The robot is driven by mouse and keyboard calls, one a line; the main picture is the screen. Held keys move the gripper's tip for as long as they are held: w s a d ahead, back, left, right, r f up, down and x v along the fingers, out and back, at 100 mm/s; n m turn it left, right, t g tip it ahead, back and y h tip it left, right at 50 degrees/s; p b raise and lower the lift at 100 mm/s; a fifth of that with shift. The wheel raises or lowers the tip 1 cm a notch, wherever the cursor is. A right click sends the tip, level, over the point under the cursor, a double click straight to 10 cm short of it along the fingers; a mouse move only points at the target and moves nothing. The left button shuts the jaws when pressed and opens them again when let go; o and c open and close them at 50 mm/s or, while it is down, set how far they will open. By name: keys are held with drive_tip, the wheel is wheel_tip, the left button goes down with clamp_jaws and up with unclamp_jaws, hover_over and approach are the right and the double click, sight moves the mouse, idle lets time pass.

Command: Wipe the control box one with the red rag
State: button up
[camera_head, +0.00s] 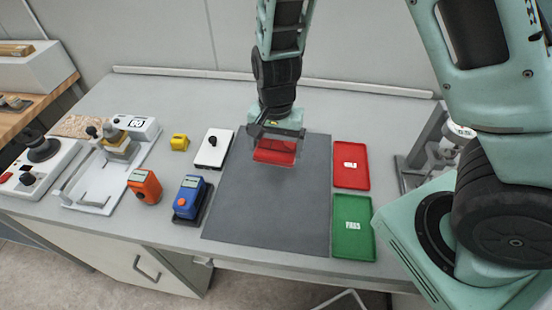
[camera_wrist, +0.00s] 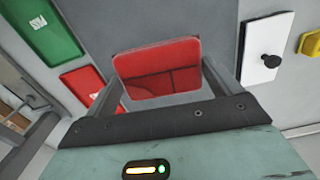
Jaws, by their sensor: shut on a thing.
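My gripper (camera_head: 277,140) is shut on a red, flat, rounded piece, the red rag (camera_head: 274,152), over the far part of the dark grey mat. In the wrist view the rag (camera_wrist: 158,56) sits between the two fingers of my gripper (camera_wrist: 160,72). Whether it touches the mat is hard to tell. A white box with a black knob (camera_head: 213,147) lies left of the mat, and it also shows at the right of the wrist view (camera_wrist: 264,48). I cannot tell which is control box one.
The grey mat (camera_head: 265,212) is bare nearer the front. A red tray (camera_head: 351,178) and a green tray (camera_head: 353,238) lie to its right. A blue device (camera_head: 188,198), an orange device (camera_head: 145,187) and a small yellow block (camera_head: 179,142) stand to its left.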

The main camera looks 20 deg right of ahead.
wheel_tip(320, 180, down, 9)
drive_tip(key=shift+p, duration=0.6)
drive_tip(key=shift+f, duration=0.3)
drive_tip(key=o, duration=0.6)
drive_tip(key=shift+r, duration=0.1)
drive_tip(key=shift+b, duration=0.3)
